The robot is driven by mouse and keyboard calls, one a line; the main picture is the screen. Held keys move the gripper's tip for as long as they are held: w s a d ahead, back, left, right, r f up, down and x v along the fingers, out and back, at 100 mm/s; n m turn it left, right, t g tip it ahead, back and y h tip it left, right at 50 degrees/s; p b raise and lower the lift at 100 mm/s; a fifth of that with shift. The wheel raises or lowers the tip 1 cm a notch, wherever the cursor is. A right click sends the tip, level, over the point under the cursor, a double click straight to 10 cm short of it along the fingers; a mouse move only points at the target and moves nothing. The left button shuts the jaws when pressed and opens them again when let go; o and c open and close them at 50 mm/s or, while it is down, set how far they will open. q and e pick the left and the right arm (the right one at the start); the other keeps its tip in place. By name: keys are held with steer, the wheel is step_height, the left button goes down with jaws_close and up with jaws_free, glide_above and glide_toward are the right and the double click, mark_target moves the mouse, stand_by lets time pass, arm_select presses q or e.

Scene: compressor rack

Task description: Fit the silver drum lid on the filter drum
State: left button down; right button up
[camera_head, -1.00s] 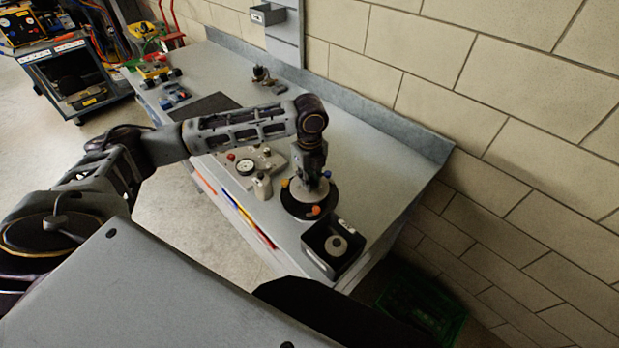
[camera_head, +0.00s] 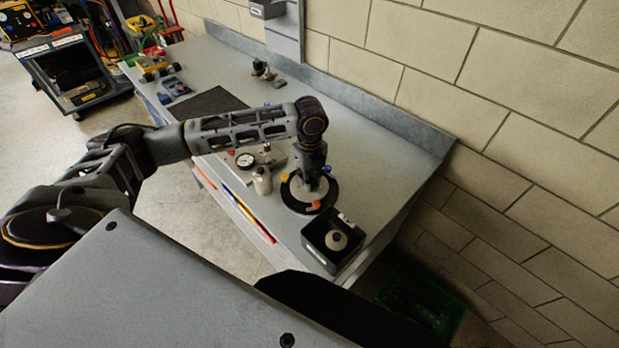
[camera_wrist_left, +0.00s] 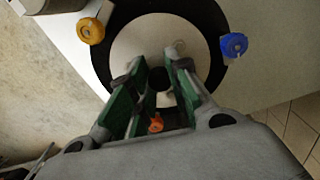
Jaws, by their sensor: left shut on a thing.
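The filter drum shows as a wide black ring (camera_head: 315,209) near the bench's front right corner, with yellow, blue and orange knobs around it. It also shows in the left wrist view (camera_wrist_left: 101,62). The silver drum lid (camera_head: 299,191) is a pale round disc within the ring's outline; in the wrist view the lid (camera_wrist_left: 135,35) looks roughly centred. I cannot tell whether it rests on the drum or hangs just above. My left gripper (camera_wrist_left: 160,76) points down over the disc's middle, its green-padded fingers shut on the lid's handle, which they mostly hide. My right gripper is out of view.
A black bin (camera_head: 318,256) with a round pale part (camera_head: 336,240) stands close in front of the drum. A grey fixture with a dial gauge (camera_head: 245,160) and a small pale bottle (camera_head: 262,181) stand left. The brick wall (camera_head: 520,150) borders the bench's right and back.

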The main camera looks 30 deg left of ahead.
arm_select(q)
steer(key=shift+f+p, duration=0.35)
steer(key=shift+p, duration=0.05)
stand_by(0.4)
steer(key=c, duration=0.9)
jaws_free()
steer(key=shift+o, duration=0.2)
steer(key=shift+r+p, duration=2.35)
steer(key=shift+p, duration=0.6)
steer(key=shift+r, duration=1.1)
